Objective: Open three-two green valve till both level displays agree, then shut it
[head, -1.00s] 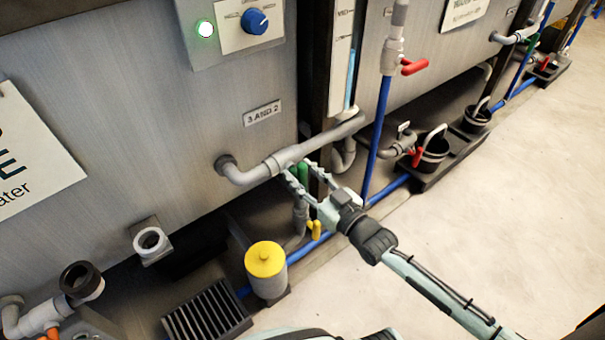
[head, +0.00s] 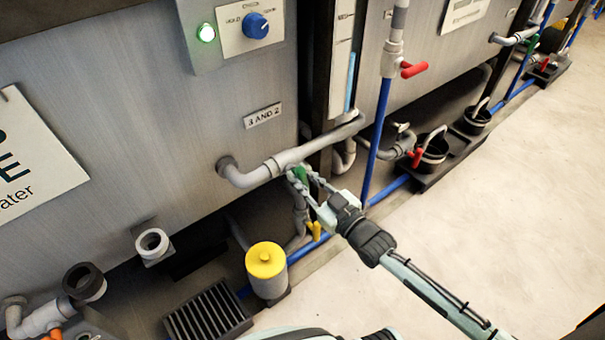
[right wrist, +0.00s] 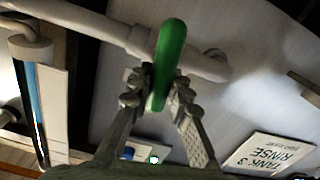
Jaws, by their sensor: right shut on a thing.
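The green valve handle (right wrist: 168,60) sits on the grey pipe marked by the "3 AND 2" label (head: 262,115). In the head view it shows as a small green patch (head: 300,173) under that pipe, partly hidden by the fingers. My right gripper (head: 307,178) is shut on the handle, with one finger on each side of it in the right wrist view. One level display (head: 351,78), a clear tube with blue liquid, stands right of the label; it also shows in the right wrist view (right wrist: 36,105). No second display can be made out. My left gripper is not in view.
A yellow-capped canister (head: 266,268) and a floor grate (head: 208,312) lie below the tank. A small yellow handle (head: 314,230) is just under my gripper. A red-handled valve (head: 413,69) on a blue pipe stands to the right. The floor at right is clear.

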